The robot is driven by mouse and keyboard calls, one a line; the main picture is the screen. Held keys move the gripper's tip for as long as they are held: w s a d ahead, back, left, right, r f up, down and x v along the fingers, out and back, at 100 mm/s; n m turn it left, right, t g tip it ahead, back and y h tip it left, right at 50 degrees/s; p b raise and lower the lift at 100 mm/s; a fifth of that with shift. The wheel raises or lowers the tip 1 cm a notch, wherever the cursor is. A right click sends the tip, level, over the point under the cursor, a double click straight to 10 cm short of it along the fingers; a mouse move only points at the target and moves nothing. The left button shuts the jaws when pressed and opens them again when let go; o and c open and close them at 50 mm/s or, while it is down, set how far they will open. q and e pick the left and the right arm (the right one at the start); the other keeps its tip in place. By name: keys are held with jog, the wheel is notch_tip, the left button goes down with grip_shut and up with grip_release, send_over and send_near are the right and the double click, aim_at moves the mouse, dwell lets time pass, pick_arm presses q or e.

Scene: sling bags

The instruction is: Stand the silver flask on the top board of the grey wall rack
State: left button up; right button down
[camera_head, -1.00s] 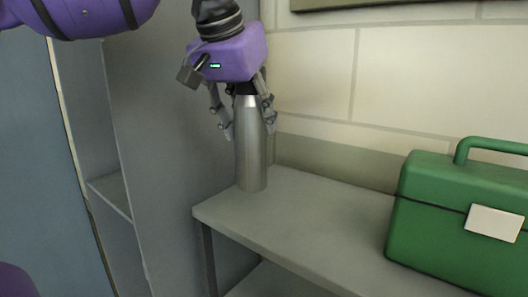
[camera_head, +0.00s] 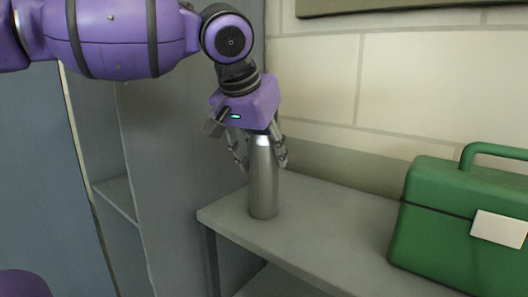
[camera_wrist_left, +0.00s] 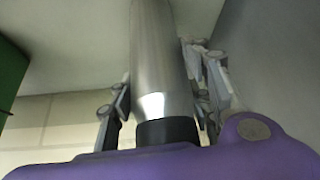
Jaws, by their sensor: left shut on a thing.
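The silver flask (camera_head: 264,180) is a plain metal bottle with a dark cap, upright over the left end of the top board (camera_head: 325,222) of the grey rack. Its base appears at the board's surface; I cannot tell for sure whether it touches. My left gripper (camera_head: 262,161) comes down from above and is shut around the flask's upper part. In the left wrist view the flask (camera_wrist_left: 158,60) runs between the fingers, with its dark cap close to the purple palm. My right gripper is not in view.
A green box (camera_head: 455,222) with a handle and pale label stands on the board to the right. A grey panel (camera_head: 185,150) rises close to the left of the flask, and a pale block wall (camera_head: 400,90) is behind. The board between flask and box is clear.

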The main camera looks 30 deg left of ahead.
pick_arm(q)
jog(key=o, duration=1.5)
jog(key=shift+o, duration=0.2)
jog(key=shift+s+r, duration=0.1)
jog(key=shift+r, duration=0.25)
jog(key=v, duration=1.1)
jog(key=shift+s+r+p, duration=0.15)
jog(key=shift+r+p, duration=0.05)
jog(key=shift+p, duration=0.15)
